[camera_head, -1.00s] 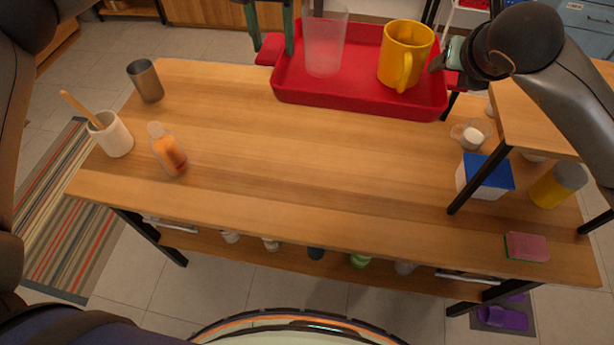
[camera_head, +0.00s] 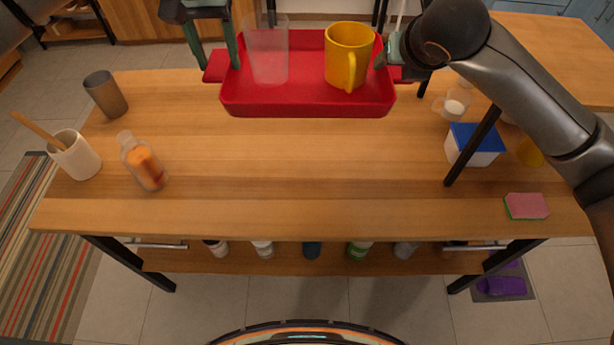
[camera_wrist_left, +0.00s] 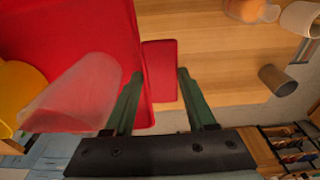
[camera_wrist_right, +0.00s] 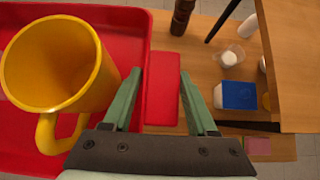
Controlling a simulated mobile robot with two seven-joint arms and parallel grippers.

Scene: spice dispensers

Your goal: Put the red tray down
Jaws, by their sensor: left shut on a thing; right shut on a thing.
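The red tray (camera_head: 305,107) is level over the far edge of the wooden table; I cannot tell whether its underside touches the tabletop. A clear cup (camera_head: 267,60) stands upright on its left part and a yellow mug (camera_head: 349,52) on its right part. My left gripper (camera_head: 219,66) is shut on the tray's left handle, which shows between the fingers in the left wrist view (camera_wrist_left: 160,73). My right gripper, partly hidden in the head view, is shut on the right handle, seen in the right wrist view (camera_wrist_right: 160,75).
The wooden table (camera_head: 290,165) is clear in the middle. At left stand a metal cup (camera_head: 105,94), a white utensil cup (camera_head: 74,155) and an orange-filled bottle (camera_head: 143,163). At right are a blue-lidded container (camera_head: 474,147), a small glass jar (camera_head: 456,101) and a pink sponge (camera_head: 527,206).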

